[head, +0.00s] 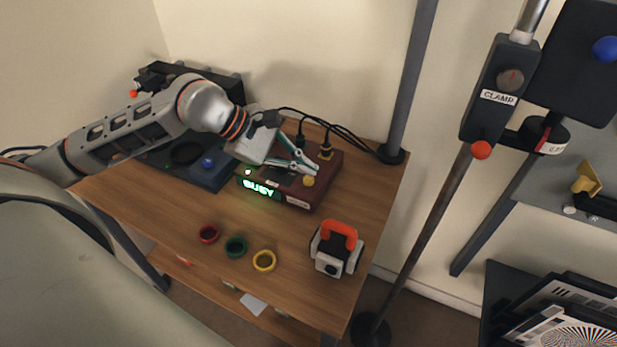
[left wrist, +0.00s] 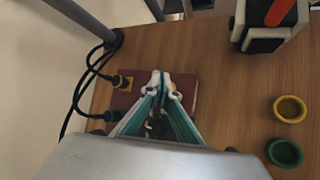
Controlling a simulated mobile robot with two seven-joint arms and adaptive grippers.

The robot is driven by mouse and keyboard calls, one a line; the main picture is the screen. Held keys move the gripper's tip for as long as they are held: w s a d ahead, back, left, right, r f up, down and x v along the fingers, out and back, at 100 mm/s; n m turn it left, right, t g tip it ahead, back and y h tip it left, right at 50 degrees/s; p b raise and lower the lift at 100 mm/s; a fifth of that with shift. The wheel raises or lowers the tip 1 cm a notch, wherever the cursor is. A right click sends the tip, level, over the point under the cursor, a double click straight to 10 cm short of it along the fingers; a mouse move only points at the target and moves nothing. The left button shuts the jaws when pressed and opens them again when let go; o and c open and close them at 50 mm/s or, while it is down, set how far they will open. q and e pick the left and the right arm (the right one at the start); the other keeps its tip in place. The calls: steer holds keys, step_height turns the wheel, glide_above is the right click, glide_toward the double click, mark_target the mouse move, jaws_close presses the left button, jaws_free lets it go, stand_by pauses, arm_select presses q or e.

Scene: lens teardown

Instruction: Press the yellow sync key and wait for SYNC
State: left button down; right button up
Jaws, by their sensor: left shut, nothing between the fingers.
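The dark red sync box (head: 327,176) sits on the wooden table; it also shows in the left wrist view (left wrist: 124,99). Its yellow key (head: 309,181) is on the top near the front right. A green lit display (head: 258,187) on the front reads BUSY. My left gripper (head: 313,170) is shut and empty, its fingertips right over the box beside the key. In the left wrist view the fingertips (left wrist: 161,76) largely cover the key, and I cannot tell whether they touch it. My right gripper is not in view.
Red (head: 209,234), green (head: 235,246) and yellow (head: 264,261) rings lie at the table's front. A white device with an orange handle (head: 338,238) stands at the right. Black cables (head: 350,138) run behind the box to a grey post (head: 408,90). A dark blue tray (head: 205,176) lies left.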

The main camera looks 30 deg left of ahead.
mark_target(306, 179)
arm_select(q)
steer(key=shift+r+p, duration=1.05)
steer(key=shift+r, duration=1.45)
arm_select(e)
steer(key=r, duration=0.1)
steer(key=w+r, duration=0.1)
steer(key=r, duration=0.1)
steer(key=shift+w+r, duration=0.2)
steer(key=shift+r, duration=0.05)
arm_select(q)
steer(key=shift+f, duration=0.1)
